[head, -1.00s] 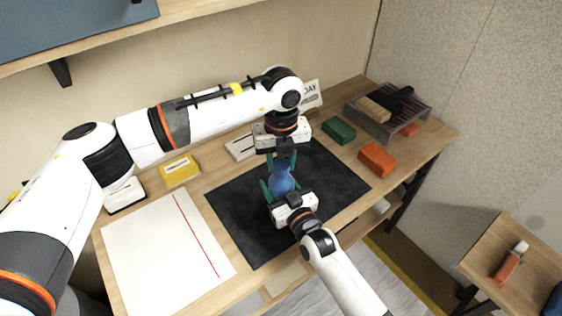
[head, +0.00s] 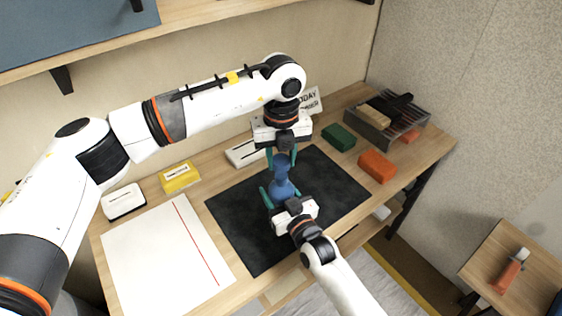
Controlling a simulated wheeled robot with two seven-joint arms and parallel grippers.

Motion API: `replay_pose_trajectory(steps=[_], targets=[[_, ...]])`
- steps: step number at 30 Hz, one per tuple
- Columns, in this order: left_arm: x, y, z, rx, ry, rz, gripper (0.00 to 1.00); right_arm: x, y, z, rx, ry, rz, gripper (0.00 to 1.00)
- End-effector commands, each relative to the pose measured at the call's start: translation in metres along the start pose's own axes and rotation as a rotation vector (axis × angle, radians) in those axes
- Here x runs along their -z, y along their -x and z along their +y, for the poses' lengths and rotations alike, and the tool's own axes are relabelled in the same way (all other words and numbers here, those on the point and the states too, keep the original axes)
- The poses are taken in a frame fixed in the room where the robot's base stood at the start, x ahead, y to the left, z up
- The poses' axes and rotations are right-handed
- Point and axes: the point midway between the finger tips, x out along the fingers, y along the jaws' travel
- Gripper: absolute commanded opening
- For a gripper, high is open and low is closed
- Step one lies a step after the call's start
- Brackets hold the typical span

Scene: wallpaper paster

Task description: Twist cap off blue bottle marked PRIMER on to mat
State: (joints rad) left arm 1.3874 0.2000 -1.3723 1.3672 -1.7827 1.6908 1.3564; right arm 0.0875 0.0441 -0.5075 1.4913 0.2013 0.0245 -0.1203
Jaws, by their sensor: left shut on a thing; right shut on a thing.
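The blue bottle (head: 283,187) stands upright over the black mat (head: 240,215); its label cannot be read from here. My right gripper (head: 279,193) comes in from the front and is shut around the bottle's body. My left gripper (head: 281,160) points straight down above the bottle, with its green fingers shut on the cap at the bottle's top. The cap is small and partly hidden between the fingers. I cannot tell whether it is apart from the neck.
A green block (head: 339,137) and an orange block (head: 377,166) lie right of the mat. A wire tray (head: 418,126) stands at the back right. A yellow box (head: 180,177) and a white sheet (head: 150,250) are at left. The mat's left and right parts are clear.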

Motion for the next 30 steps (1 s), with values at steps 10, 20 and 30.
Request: replay_pose_trajectory(steps=[10, 20, 30], targets=[[0.000, 0.018, 0.000, 0.000, 0.000, 0.000, 0.09, 0.001, 0.000, 0.000, 0.000, 0.000, 0.003, 0.00], [0.000, 0.018, 0.000, 0.000, 0.000, 0.000, 0.09, 0.001, 0.000, 0.000, 0.000, 0.000, 0.001, 0.81], [0.000, 0.016, 0.000, 0.000, 0.000, -0.001, 0.09, 0.002, 0.024, 0.000, 0.000, 0.001, 0.002, 0.81]])
